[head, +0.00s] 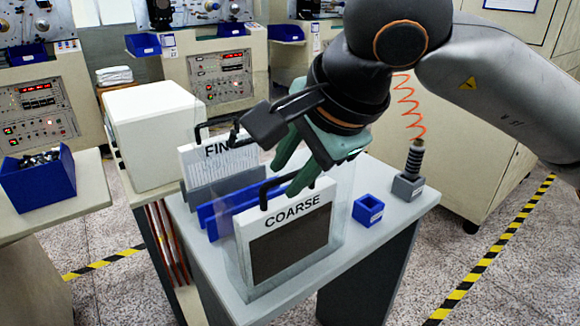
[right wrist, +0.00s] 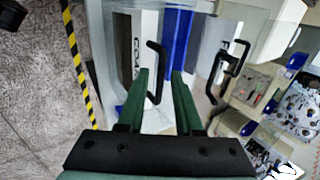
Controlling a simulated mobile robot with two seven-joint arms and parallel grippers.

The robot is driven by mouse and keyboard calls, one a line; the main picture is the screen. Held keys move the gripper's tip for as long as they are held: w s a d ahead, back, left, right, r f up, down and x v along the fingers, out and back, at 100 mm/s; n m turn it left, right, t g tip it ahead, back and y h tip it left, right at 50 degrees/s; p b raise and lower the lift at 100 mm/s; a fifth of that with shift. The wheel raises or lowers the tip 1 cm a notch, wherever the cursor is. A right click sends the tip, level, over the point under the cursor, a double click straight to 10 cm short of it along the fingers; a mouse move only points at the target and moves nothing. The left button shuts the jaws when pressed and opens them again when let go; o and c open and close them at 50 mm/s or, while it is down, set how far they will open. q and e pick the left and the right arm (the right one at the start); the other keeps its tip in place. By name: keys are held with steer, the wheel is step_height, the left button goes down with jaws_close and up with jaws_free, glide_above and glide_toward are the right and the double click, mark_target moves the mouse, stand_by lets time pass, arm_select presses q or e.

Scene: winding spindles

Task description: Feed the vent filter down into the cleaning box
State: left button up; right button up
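A white filter panel marked COARSE (head: 287,240) with a dark mesh face stands upright on the table, within or against a clear-walled box (head: 345,195). Its black handle (head: 266,193) is on top, and shows in the right wrist view (right wrist: 156,62). A second panel, its label partly covered and reading "FIN" (head: 215,165), stands behind it with its own black handle (right wrist: 235,57). My right gripper (head: 284,180) is open at the COARSE handle; in the right wrist view its green fingers (right wrist: 160,74) are apart, with the handle between or just beyond them. My left gripper is not in view.
Blue upright plates (head: 232,208) stand between the two panels. A small blue bin (head: 368,210) and a dark post on a grey base (head: 410,182) are on the table's right. A large white box (head: 155,135) is at left.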

steer(key=shift+r, duration=0.15)
steer(key=shift+r, duration=0.2)
steer(key=p+v, duration=0.1)
steer(key=v, duration=1.1)
steer(key=shift+p, duration=0.3)
steer(key=shift+s+f, duration=0.1)
